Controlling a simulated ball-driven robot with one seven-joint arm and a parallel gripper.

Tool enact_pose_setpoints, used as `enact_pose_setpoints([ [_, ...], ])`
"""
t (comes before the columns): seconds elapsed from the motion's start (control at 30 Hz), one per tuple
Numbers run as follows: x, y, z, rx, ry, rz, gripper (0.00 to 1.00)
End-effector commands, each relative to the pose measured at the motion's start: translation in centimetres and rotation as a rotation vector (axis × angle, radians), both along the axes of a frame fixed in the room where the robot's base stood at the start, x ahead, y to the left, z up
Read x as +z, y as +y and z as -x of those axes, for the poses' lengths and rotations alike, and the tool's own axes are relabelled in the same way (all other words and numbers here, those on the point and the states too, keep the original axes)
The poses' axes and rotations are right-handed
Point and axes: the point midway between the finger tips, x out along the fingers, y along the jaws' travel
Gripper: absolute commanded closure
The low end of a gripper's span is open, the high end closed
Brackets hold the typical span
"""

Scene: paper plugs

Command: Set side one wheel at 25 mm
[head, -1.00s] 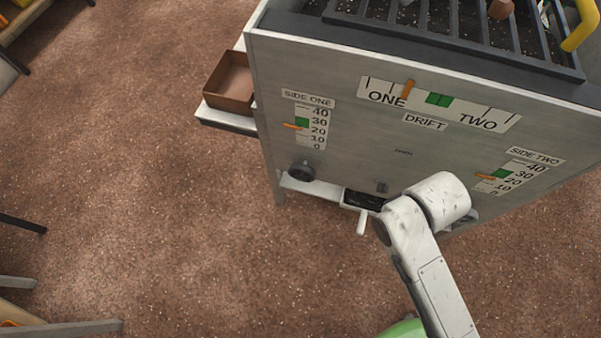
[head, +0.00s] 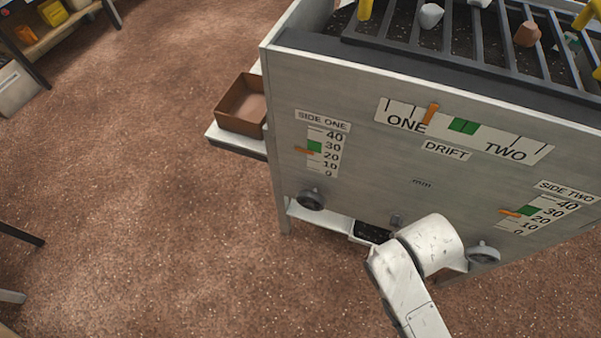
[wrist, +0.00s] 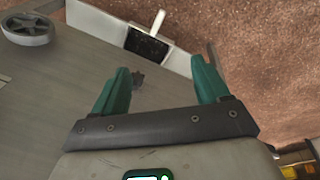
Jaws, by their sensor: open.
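The side one wheel (head: 311,199) is a dark grey handwheel low on the left of the grey panel. Above it is the side one scale (head: 327,153), whose orange pointer (head: 304,150) stands near the lower edge of the green band, a little above 20. My gripper (wrist: 160,66) is open and empty in the wrist view, its green fingers apart in front of the panel; my arm hides it in the head view. The wheel at the wrist view's upper left appears to be the side two wheel (wrist: 28,28). The side one wheel is not clearly visible there.
The side two wheel (head: 484,253) is right of my arm. A brown box (head: 242,104) sits on a ledge at left. The drift pointer (head: 431,114) is left of its green band.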

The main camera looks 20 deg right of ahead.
Motion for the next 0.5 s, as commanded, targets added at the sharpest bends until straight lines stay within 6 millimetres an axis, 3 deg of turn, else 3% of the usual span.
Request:
enact_pose_setpoints([
  [0.03, -2.4, -0.1, -0.8, -0.029, -0.011, 0.039, 0.2],
  [0.1, -3.9, -0.4, -1.7, -0.084, -0.035, 0.1, 0.13],
  [0.23, -6.1, -0.6, -3.7, -0.176, -0.097, 0.211, 0.01],
  [0.5, -9.6, 0.2, -7.9, -0.324, -0.301, 0.416, 0.0],
])
